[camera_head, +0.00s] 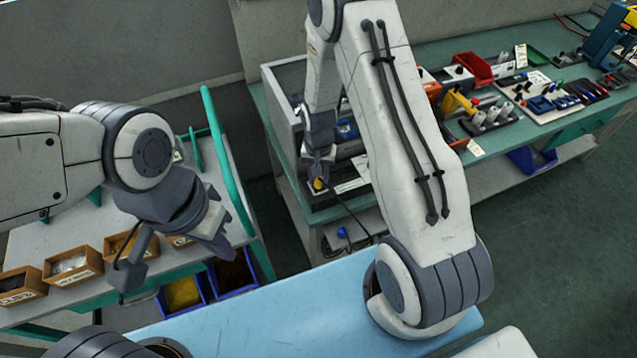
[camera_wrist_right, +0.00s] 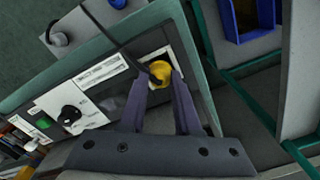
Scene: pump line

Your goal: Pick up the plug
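The yellow plug (camera_head: 318,184) sits at a socket on a grey panel box at the near end of the green bench. It also shows in the right wrist view (camera_wrist_right: 157,71), with a dark cable running from it. My right gripper (camera_head: 319,170) is right at the plug, pointing down. In the right wrist view its two fingers (camera_wrist_right: 162,84) are parted, with the plug between and just beyond their tips. Whether they press on it I cannot tell. My left gripper (camera_head: 172,252) is open and empty above the left-hand table, its fingers spread wide.
The panel has a black knob (camera_wrist_right: 69,114) and a green switch (camera_wrist_right: 44,122). Wooden bins (camera_head: 73,268) and blue bins (camera_head: 183,294) stand at the left table, which has a green rail (camera_head: 226,160). The green bench holds a red bin (camera_head: 473,69) and several tools.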

